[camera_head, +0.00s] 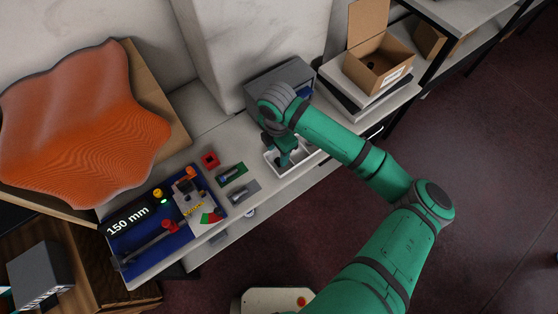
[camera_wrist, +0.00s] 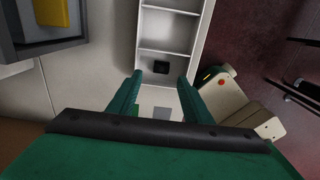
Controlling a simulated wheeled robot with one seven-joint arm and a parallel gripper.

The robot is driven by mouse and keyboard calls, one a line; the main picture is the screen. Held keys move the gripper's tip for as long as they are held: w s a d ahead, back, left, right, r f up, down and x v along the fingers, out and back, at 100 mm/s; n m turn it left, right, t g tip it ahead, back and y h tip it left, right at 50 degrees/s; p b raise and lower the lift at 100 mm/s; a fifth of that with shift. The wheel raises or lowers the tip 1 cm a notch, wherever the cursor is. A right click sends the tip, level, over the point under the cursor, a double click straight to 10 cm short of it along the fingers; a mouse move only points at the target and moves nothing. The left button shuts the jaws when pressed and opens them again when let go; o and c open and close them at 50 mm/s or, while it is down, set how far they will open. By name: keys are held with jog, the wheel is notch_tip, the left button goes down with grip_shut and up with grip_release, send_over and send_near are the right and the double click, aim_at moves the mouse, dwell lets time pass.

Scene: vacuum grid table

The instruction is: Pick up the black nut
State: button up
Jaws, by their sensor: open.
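The black nut (camera_wrist: 161,67) is a small dark block in the wrist view. It lies in the nearest compartment of a white divided tray (camera_wrist: 204,42). My gripper (camera_wrist: 158,82) is open, with its two green fingers spread on either side below the nut in the picture and nothing between them. In the head view my gripper (camera_head: 284,158) is over the left end of the white tray (camera_head: 298,173). The nut cannot be made out there, as my arm covers part of the tray.
Left of the tray lie a green block (camera_head: 232,174), a grey block (camera_head: 243,192) and a red square piece (camera_head: 210,160). A blue board with a 150 mm caliper (camera_head: 150,232) is farther left. A grey bin (camera_head: 296,77) stands behind the tray, with an open cardboard box (camera_head: 378,70) to its right.

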jog(key=f, duration=0.4)
jog(key=shift+d+f, duration=0.25)
jog(key=shift+f, duration=0.15)
jog(key=c, duration=1.1)
jog(key=shift+c, duration=0.2)
jog(key=shift+w+r, duration=0.1)
jog(key=shift+r, duration=0.1)
